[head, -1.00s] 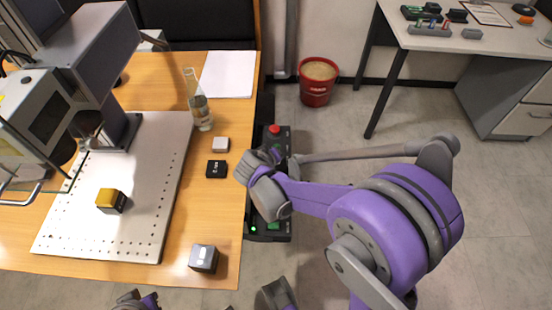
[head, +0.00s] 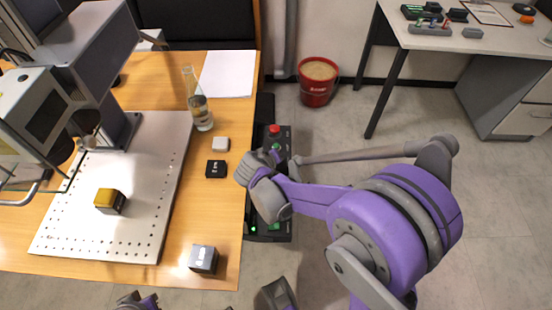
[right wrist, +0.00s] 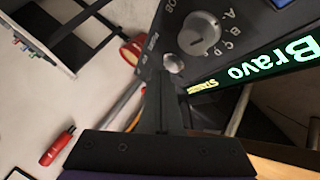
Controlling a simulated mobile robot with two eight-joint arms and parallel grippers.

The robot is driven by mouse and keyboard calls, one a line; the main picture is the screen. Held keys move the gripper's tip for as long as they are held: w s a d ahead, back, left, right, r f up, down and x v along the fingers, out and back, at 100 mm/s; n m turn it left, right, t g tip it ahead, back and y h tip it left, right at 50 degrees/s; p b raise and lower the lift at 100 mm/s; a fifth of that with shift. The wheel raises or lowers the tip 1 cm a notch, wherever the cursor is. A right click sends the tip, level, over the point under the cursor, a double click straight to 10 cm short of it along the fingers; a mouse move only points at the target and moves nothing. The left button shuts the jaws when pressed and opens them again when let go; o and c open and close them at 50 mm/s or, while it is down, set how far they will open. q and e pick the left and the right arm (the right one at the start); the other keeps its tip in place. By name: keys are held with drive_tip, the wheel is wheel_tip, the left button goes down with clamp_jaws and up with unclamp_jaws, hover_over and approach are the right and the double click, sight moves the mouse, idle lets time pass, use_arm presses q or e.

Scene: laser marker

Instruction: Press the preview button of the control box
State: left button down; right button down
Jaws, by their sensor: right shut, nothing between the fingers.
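The dark control box (head: 283,150) stands beside the table's right edge in the head view, with a red button (head: 274,129) at its far end and a green light (head: 253,229) at its near end. My right wrist covers its middle. In the right wrist view the control box (right wrist: 232,57) shows a grey knob (right wrist: 199,34) with letters, a lit "Bravo" display (right wrist: 265,65) and a round silver button (right wrist: 173,63). My right gripper (right wrist: 160,80) is shut and empty, its tips close to the silver button; I cannot tell whether they touch.
On the wooden table (head: 225,215) are a perforated plate (head: 150,195) with a yellow-topped block (head: 109,201), a bottle (head: 201,112), small blocks and the marking machine (head: 100,50). A red bucket (head: 317,85) stands on the floor behind.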

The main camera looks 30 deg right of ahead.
drive_tip(key=shift+f, duration=0.45)
idle(0.4)
drive_tip(key=shift+r, duration=0.1)
drive_tip(key=shift+r+p, duration=0.35)
drive_tip(key=shift+r, duration=0.45)
wheel_tip(320, 180, up, 5)
drive_tip(key=p, duration=0.3)
drive_tip(key=shift+p, duration=0.3)
idle(1.4)
